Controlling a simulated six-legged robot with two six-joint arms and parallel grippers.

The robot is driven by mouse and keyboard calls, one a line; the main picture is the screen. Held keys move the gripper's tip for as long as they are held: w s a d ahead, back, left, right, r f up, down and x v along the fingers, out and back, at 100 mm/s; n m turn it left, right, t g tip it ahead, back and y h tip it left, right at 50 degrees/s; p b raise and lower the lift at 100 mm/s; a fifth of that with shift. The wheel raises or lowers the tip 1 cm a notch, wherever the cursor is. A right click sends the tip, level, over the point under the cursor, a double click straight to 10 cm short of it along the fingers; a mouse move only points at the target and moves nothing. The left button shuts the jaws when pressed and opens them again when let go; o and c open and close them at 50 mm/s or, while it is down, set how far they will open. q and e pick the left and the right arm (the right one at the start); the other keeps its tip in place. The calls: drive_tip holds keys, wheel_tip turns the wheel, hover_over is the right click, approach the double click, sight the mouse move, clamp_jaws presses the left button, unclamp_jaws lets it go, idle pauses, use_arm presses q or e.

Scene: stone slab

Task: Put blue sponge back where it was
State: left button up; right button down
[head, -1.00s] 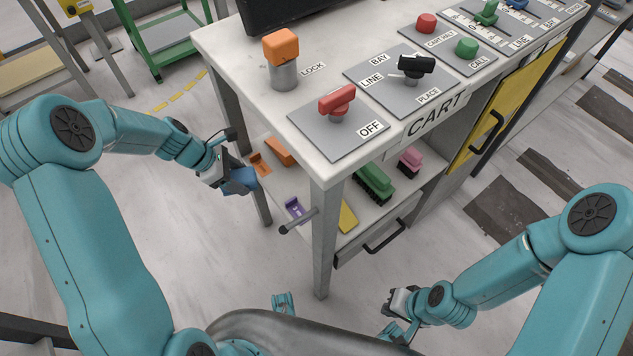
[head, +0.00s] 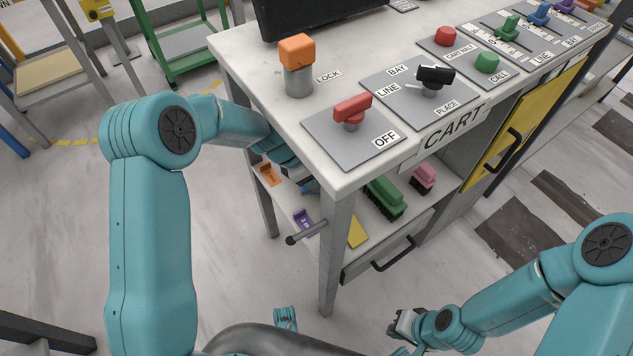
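The blue sponge (head: 310,187) shows only as a small blue patch at the end of my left gripper (head: 298,178), under the worktop's edge and above the lower shelf (head: 327,222). My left arm reaches in from the left side of the cart, between the worktop and the shelf. The worktop hides much of the gripper and sponge, and I cannot tell whether the sponge touches the shelf. My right gripper (head: 400,324) is low at the front, away from the cart, with no object visible in it; its finger gap is unclear.
The shelf holds an orange piece (head: 268,174), a purple piece (head: 303,221), a yellow piece (head: 357,232), a green brush (head: 384,197) and a pink brush (head: 424,177). The worktop (head: 240,50) carries knobs.

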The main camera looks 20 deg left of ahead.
use_arm(q)
wheel_tip(320, 180, down, 3)
drive_tip(key=shift+r+b, duration=0.2)
drive_tip(key=shift+b, duration=0.1)
drive_tip(key=shift+r, duration=0.15)
use_arm(e)
drive_tip(key=shift+f, duration=0.55)
use_arm(q)
drive_tip(key=o, duration=0.8)
drive_tip(key=shift+f, duration=0.2)
drive_tip(key=shift+o, duration=0.2)
drive_tip(key=shift+r, duration=0.1)
drive_tip(key=shift+a+r, duration=0.1)
drive_tip(key=shift+r, duration=0.25)
drive_tip(key=p+v, duration=0.3)
drive_tip(key=v, duration=0.8)
drive_tip(key=shift+a+p, duration=0.15)
drive_tip(key=shift+p, duration=0.15)
use_arm(e)
wheel_tip(320, 180, up, 3)
drive_tip(key=shift+r, duration=0.2)
